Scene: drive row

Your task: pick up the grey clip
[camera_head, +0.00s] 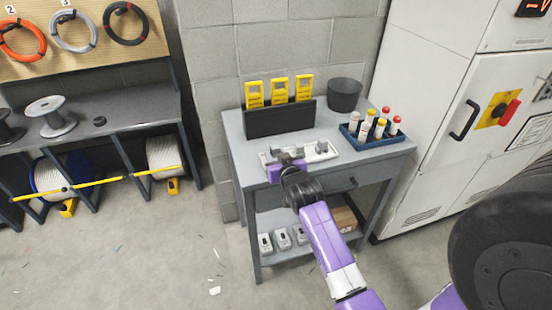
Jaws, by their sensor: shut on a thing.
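A light tray (333,153) lies on the grey workbench, with small grey pieces standing in it. My gripper (286,161) is over the left front part of this tray, pointing down. It is shut on a grey clip (276,151), which is small in the view and partly hidden by the gripper. I cannot tell whether the clip still touches the tray. Another grey piece (321,146) stands in the right part of the tray, apart from my gripper.
On the workbench (243,165) are a dark rack (280,121) with several yellow tags behind the tray, a dark bin (345,95) and a blue tray (372,143) of capped bottles at right. A white cabinet (440,100) stands close on the right. Floor at left is mostly clear.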

